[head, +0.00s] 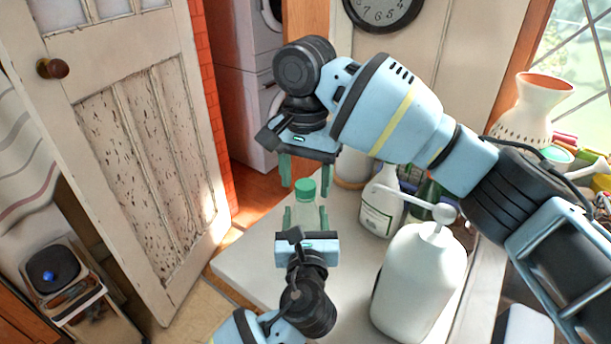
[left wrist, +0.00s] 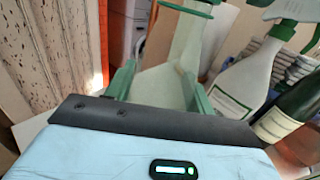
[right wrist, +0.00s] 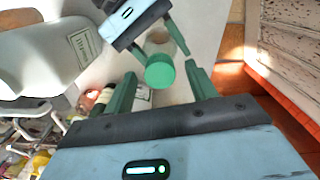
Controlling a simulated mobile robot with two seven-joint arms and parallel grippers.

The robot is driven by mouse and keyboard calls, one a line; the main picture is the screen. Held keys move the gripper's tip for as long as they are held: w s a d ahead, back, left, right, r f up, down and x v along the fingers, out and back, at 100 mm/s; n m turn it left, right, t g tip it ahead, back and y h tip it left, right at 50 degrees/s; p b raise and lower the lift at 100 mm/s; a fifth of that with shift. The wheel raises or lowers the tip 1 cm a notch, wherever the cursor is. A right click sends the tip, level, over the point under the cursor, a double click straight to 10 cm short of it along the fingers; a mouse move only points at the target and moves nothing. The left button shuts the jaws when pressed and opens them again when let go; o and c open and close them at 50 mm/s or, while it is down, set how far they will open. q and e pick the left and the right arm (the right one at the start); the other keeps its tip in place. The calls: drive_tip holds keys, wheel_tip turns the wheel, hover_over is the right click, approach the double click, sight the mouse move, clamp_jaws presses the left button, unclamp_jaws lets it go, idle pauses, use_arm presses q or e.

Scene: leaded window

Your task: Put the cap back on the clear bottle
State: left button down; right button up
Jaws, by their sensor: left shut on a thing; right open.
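The clear bottle (head: 306,211) stands upright over the white tabletop, partly hidden by my left gripper. The green cap (head: 305,188) is at its mouth; whether it is seated or threaded I cannot tell. My left gripper (head: 305,217) is shut on the bottle's body from the near side. The bottle also shows between its fingers in the left wrist view (left wrist: 186,46). My right gripper (head: 306,178) is open above, its fingers pointing down on both sides of the cap. In the right wrist view the cap (right wrist: 160,72) lies between the open fingertips, apart from both.
A large white pump bottle (head: 418,285) stands close on the right. A labelled white spray bottle (head: 380,205) and a dark green bottle (head: 426,196) stand behind it. The white tabletop (head: 245,262) is clear to the left.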

drive_tip(key=shift+r, duration=0.1)
drive_tip(key=shift+r, duration=2.15)
drive_tip(key=shift+c, duration=0.4)
